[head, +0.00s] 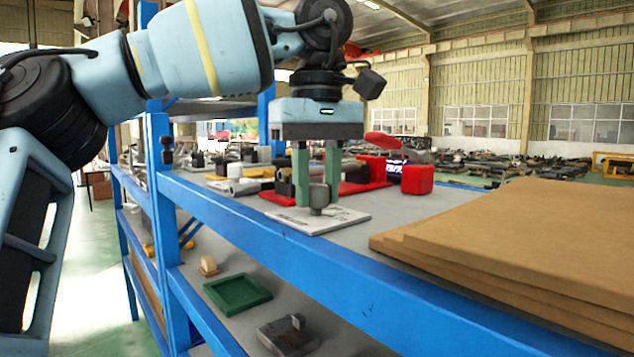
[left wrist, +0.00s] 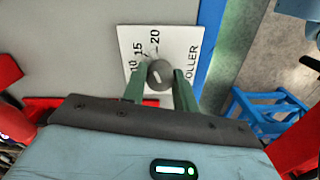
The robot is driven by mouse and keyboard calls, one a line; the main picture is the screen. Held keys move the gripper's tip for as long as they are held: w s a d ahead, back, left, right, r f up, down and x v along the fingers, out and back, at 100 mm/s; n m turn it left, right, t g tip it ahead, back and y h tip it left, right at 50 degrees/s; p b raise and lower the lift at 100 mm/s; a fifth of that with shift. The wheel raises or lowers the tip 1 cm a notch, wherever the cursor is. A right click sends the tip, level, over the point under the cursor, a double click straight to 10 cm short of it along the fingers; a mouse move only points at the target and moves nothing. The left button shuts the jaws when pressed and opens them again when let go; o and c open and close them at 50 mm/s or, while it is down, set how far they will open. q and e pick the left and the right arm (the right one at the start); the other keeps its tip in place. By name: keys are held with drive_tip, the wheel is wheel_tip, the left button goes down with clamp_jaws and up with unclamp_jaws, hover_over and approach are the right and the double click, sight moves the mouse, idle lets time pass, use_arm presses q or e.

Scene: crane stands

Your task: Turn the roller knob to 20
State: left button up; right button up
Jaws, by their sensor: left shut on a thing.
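The roller knob (head: 319,197) is a small grey round knob standing on a white dial plate (head: 345,218) near the front edge of the shelf top. In the left wrist view the knob (left wrist: 159,74) sits on the plate (left wrist: 186,45), printed with 10, 15, 20 and ROLLER. A small light mark shows on the knob, but I cannot tell which number it points to. My left gripper (head: 317,198) points down with its green fingers on either side of the knob, shut on it. It also shows in the left wrist view (left wrist: 159,82). My right gripper is not in view.
Brown boards (head: 500,235) are stacked right of the plate. A red box (head: 417,180) and several tools and parts lie behind it. The blue shelf edge (head: 300,255) runs along the front. A green tray (head: 238,292) lies on the shelf below.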

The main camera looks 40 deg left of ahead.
use_arm(q)
drive_tip(key=shift+m, duration=1.2)
drive_tip(key=o, duration=1)
drive_tip(key=shift+c, duration=0.2)
drive_tip(key=shift+r, duration=0.1)
